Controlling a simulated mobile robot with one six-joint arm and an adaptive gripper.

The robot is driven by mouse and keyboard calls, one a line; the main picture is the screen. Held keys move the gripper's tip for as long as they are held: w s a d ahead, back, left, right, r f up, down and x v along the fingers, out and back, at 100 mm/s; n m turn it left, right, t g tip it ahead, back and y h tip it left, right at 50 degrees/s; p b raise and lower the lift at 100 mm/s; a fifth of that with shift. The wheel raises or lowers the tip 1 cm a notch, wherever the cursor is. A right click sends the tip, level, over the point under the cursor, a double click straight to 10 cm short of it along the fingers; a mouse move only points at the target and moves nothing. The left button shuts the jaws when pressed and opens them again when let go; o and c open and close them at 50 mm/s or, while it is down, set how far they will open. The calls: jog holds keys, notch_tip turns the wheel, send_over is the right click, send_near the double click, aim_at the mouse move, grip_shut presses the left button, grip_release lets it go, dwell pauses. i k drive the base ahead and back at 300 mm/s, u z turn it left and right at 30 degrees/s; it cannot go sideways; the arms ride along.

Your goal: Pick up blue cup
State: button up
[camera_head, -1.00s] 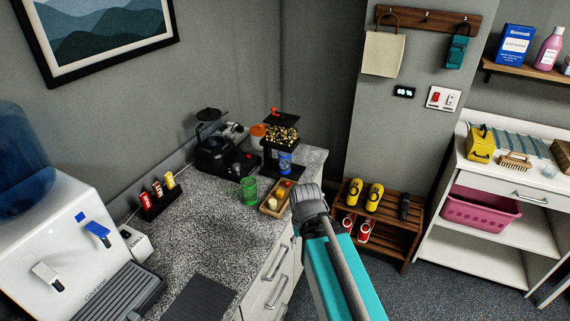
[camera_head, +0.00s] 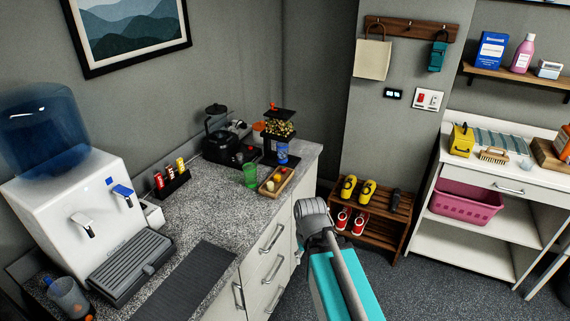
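A small blue cup-like container (camera_head: 282,152) stands at the foot of the black candy dispenser (camera_head: 279,128) at the far end of the counter; its details are too small to tell whether it is a cup or a can. A translucent blue-grey cup (camera_head: 68,296) stands at the lower left, by the water dispenser, partly cut by the frame's bottom. A green cup (camera_head: 250,175) stands near the far end of the counter. My arm shows at the bottom centre, in front of the drawers; my gripper does not show.
A wooden tray (camera_head: 272,190) with small items lies beside the green cup. A coffee machine (camera_head: 222,145) stands behind it. The water dispenser (camera_head: 60,205) stands at left, with a dark mat (camera_head: 185,285) to its right. The speckled counter (camera_head: 215,215) is clear in the middle.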

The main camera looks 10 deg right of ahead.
aim_at(283, 148)
jog(key=k, duration=1.05)
jog(key=z, duration=1.05)
jog(key=i, duration=2.2)
